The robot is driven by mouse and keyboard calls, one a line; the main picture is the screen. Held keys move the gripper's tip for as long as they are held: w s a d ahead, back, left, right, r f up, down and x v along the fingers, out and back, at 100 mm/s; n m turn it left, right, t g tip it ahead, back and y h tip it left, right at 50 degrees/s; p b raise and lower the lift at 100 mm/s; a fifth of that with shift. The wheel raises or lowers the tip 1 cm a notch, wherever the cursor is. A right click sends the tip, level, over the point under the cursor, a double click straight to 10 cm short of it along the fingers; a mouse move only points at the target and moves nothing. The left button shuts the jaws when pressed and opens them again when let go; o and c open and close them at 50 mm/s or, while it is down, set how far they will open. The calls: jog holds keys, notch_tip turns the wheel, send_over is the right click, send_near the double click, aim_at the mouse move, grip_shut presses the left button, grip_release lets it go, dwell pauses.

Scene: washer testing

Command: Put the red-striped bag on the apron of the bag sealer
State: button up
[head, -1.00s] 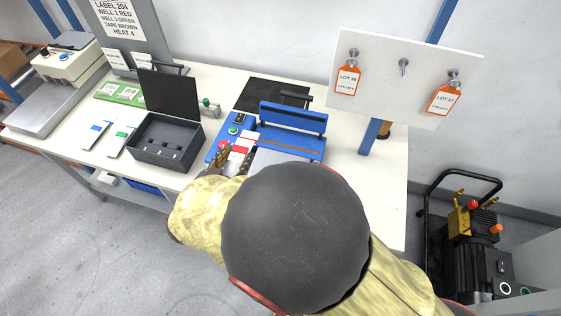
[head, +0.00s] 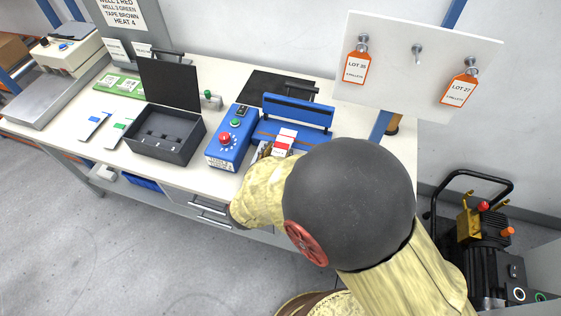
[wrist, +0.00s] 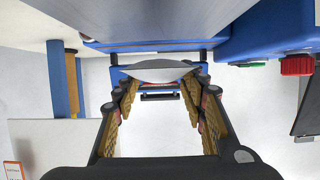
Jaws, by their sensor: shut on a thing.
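The red-striped bag (head: 284,142), white with a red band, is in my gripper (head: 266,151) at the front of the blue bag sealer (head: 298,110). In the wrist view, its pale curved edge (wrist: 155,72) shows between the finger ends of my gripper (wrist: 160,88), which is shut on it. The sealer's blue body (wrist: 265,30) fills the upper right there. The sealer's apron is mostly hidden behind my arm in the head view. I cannot tell whether the bag touches it. The sealer's control box (head: 231,140), with red and green buttons, is left of the bag.
A dark open-lidded case (head: 165,148) with numbered wells stands left of the sealer. A blue-striped bag (head: 91,125) and a green-striped bag (head: 117,130) lie farther left. A white board (head: 415,65) with two orange lot tags stands at the right. A dark mat (head: 270,88) lies behind.

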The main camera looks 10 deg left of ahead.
jog(key=shift+w+d+f, duration=0.15)
jog(key=shift+d+f, duration=0.05)
jog(key=shift+f, duration=0.1)
jog(key=shift+w+d+f+b, duration=0.1)
jog(key=shift+f+b, duration=1)
jog(key=shift+f, duration=0.55)
jog(key=shift+f, duration=0.2)
jog(key=o, duration=1.3)
jog(key=shift+c, duration=0.2)
jog(key=shift+r, duration=0.15)
